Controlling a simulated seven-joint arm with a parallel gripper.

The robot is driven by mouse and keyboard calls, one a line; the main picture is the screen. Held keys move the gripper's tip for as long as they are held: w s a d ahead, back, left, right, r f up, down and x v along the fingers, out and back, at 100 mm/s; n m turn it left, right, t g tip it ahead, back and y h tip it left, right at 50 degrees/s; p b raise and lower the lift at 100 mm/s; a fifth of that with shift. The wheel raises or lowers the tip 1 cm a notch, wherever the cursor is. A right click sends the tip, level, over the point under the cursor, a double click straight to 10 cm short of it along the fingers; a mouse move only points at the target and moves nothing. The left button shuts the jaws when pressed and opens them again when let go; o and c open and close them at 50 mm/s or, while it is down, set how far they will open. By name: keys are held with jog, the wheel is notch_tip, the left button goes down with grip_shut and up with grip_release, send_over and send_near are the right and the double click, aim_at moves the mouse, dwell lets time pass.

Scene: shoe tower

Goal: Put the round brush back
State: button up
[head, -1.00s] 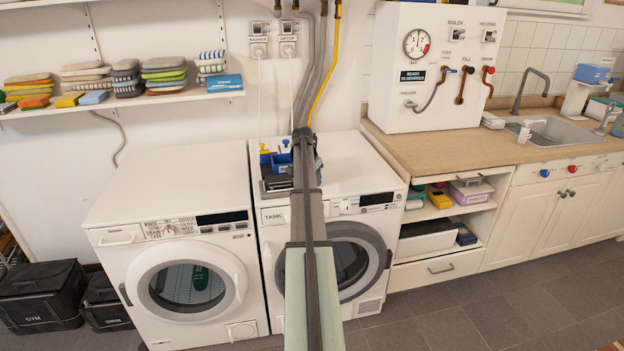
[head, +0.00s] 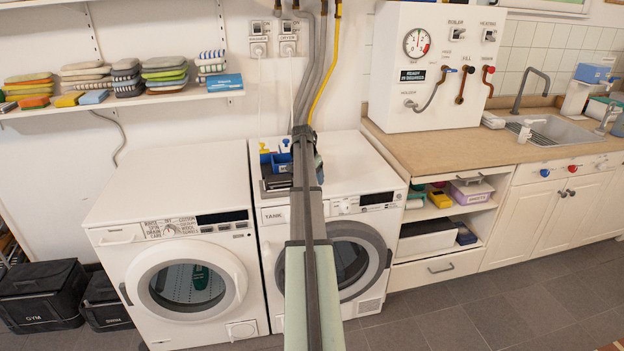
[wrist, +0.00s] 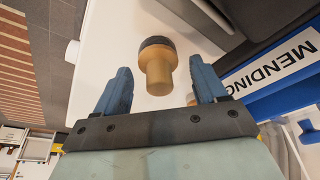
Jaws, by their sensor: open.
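The round brush (wrist: 158,68), with a tan wooden body and a dark band at its far end, shows in the wrist view against a white surface. My gripper (wrist: 162,80) is open, with one blue finger on each side of the brush's handle end. I see a gap between each finger and the brush, and nothing is gripped. In the head view my arm hides the brush, and my gripper is over the top of the right-hand machine (head: 345,165).
A blue bin labelled MENDING (wrist: 285,70) is close on the right in the wrist view. A dark caddy with blue compartments (head: 275,183) stands on the right-hand machine. The left machine's top (head: 170,180) is clear. A wooden counter (head: 430,150) lies to the right.

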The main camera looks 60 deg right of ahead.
jog(key=v, duration=1.1)
jog(key=shift+a+r, duration=0.1)
jog(key=shift+a, duration=0.05)
